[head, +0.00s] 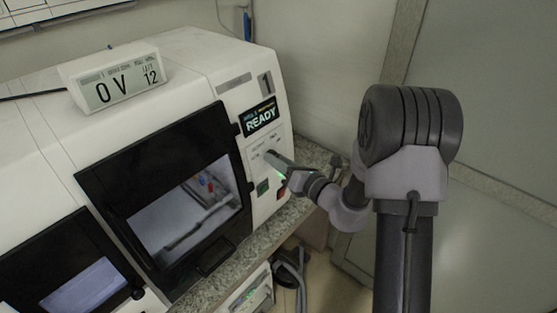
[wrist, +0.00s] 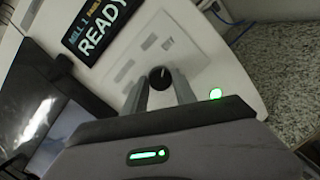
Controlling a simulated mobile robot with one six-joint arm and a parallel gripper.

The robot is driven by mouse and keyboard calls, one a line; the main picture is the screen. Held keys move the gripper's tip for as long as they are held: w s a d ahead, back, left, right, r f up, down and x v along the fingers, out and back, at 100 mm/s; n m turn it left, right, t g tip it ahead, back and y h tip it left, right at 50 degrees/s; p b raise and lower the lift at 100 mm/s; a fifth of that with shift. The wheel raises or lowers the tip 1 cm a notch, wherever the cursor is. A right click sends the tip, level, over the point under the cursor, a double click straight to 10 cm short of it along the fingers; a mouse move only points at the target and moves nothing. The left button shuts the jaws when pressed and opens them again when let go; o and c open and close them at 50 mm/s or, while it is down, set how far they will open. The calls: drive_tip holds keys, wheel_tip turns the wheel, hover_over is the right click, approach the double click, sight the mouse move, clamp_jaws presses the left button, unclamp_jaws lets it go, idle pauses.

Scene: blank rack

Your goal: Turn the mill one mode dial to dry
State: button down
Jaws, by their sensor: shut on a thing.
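Mill one (head: 207,62) is the white machine marked "1", with a display (head: 261,117) reading READY; the display also shows in the wrist view (wrist: 100,35). The mode dial (wrist: 160,78) is a small round black knob on the light grey panel below the display, with a light pointer mark toward the panel's printed labels. The labels are too small to read. My gripper (wrist: 158,90) has one finger on each side of the dial and is shut on it. In the head view my gripper (head: 270,157) reaches the panel from the right and hides the dial.
The mill's dark-framed window (head: 150,160) is left of the panel. A small display box (head: 115,80) stands on top. A wall is close behind.

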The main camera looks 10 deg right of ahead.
drive_tip(key=c, duration=1)
unclamp_jaws()
drive_tip(key=p+v, duration=0.1)
drive_tip(key=v, duration=1.6)
drive_tip(key=shift+s+d+r, duration=0.15)
drive_tip(key=shift+s, duration=0.05)
